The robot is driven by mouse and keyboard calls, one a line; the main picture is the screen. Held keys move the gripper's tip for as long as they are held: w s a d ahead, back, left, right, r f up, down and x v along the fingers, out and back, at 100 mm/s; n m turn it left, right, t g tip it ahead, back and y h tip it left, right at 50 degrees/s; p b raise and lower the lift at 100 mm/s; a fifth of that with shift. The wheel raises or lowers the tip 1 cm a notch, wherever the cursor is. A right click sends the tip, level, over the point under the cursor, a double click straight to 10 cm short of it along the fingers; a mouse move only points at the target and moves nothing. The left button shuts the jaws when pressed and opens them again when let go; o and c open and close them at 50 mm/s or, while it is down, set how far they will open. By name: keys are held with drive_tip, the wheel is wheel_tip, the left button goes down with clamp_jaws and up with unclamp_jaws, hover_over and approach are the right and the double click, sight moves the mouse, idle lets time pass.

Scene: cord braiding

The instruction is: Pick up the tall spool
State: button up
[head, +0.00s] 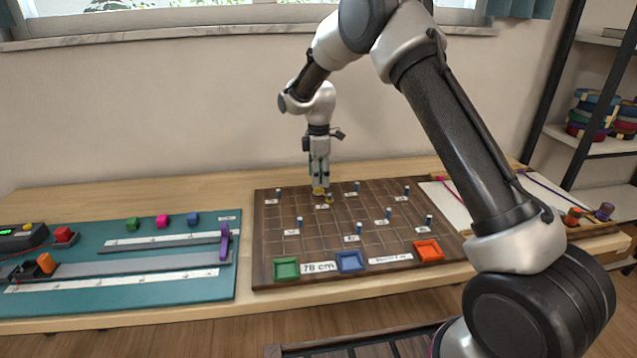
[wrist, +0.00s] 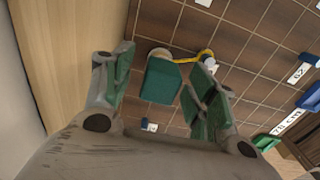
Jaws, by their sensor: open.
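My gripper (head: 319,182) is over the far middle of the brown pegboard (head: 262,225), pointing down. In the wrist view its two green-padded fingers (wrist: 161,68) are open. A teal block-like body (wrist: 161,80) with a pale round end stands between them, with a gap visible on each side; it seems to be the tall spool, though I cannot be sure. A yellow cord (wrist: 186,60) runs from beside it to a nearby peg (wrist: 206,55). In the head view a little yellow (head: 328,199) shows below the fingers, and the gripper hides most of the spool.
Several short pegs stand on the board. Green (head: 286,268), blue (head: 350,261) and orange (head: 428,250) trays line its front edge. A teal mat (head: 130,285) with rulers and small blocks lies left. Orange and purple spools (head: 604,211) stand at the right. The wall is close behind.

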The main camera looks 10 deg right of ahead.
wheel_tip(320, 180, down, 3)
drive_tip(key=c, duration=1.2)
wheel_tip(320, 180, up, 10)
drive_tip(key=shift+r, duration=0.1)
